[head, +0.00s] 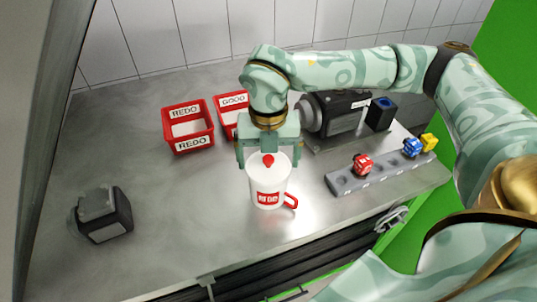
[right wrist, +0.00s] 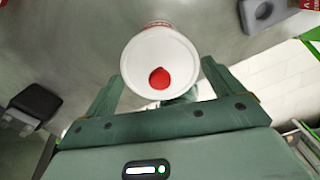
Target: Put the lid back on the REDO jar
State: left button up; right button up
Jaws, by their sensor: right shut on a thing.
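The white REDO jar (head: 268,198) stands upright on the grey bench, with a red label and a red handle at its right. The white lid (head: 257,161) with a red knob is at the jar's mouth; it faces the camera in the right wrist view (right wrist: 145,55). My right gripper (head: 268,158) comes from behind and above, its fingers on either side of the lid, shut on it. I cannot tell whether the lid rests fully on the rim or hangs slightly above it. My left gripper is not in view.
A red REDO bin (head: 190,143) and a red GOOD bin (head: 222,101) stand behind left. A dark pump machine (head: 338,113) is behind right. A grey rack (head: 345,183) with red, blue and yellow parts lies at right. A dark box (head: 110,215) is at left; bench between is clear.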

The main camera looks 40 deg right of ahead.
dwell(0.6)
jog(key=o, duration=0.5)
jog(key=shift+r+p, duration=2.95)
jog(key=shift+r, duration=0.6)
jog(key=shift+f, duration=0.1)
grip_shut()
